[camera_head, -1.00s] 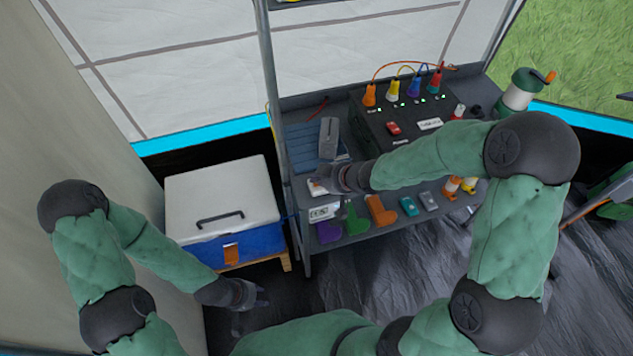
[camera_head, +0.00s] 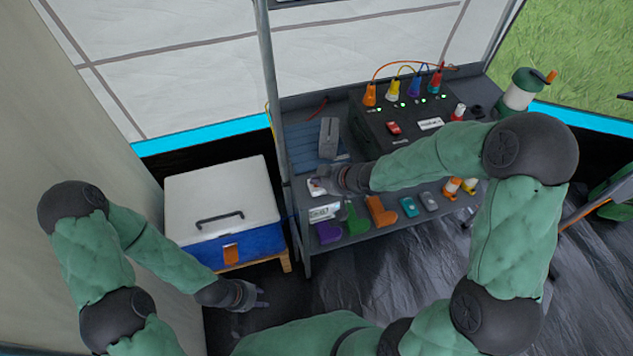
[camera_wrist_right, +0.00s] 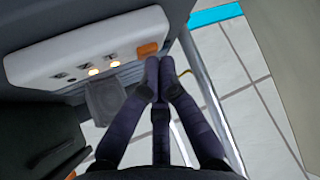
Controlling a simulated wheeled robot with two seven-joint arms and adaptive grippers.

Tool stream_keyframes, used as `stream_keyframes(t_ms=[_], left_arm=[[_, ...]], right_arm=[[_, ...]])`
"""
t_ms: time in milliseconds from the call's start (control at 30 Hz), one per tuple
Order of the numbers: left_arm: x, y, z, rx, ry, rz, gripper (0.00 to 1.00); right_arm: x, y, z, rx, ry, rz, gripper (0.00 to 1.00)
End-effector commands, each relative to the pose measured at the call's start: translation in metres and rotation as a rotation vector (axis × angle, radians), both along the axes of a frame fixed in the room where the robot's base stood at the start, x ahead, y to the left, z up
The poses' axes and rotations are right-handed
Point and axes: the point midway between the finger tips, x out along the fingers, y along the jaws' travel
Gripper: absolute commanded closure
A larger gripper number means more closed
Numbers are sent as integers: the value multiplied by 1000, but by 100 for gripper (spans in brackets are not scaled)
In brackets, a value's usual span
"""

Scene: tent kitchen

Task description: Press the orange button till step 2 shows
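In the right wrist view, a white panel (camera_wrist_right: 85,52) carries an orange button (camera_wrist_right: 147,48) at its right end. Along the panel is a row of dark icons with small lights. Two lights glow, and a spot further left looks dark. My right gripper (camera_wrist_right: 160,78) has its fingers together with nothing between them. Its tips are just below the orange button in the picture; I cannot tell whether they touch it. In the head view my right gripper (camera_head: 326,184) is over the shelf's left front. My left gripper (camera_head: 262,298) hangs low near the white-lidded cooler, its finger gap unclear.
A black box (camera_head: 372,138) with coloured plugs stands on the shelf, and a grey block (camera_head: 328,138) to its left. Coloured pieces lie along the lower front. A pole (camera_head: 271,95) rises at the shelf's left. The cooler (camera_head: 222,190) stands left of it.

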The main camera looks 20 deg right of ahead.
Motion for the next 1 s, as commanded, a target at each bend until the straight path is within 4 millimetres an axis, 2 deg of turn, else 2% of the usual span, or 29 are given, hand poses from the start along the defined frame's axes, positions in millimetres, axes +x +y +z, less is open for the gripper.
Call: stream_keyframes(t_ms=[467, 800, 1000], left_arm=[[0, 0, 0, 0, 0, 0, 60], [0, 0, 17, 0, 0, 0, 60], [0, 0, 19, 0, 0, 0, 60]], right_arm=[[0, 0, -1, 0, 1, -1, 100], [0, 0, 14, 1, 2, -1, 100], [0, 0, 16, 0, 1, -1, 100]])
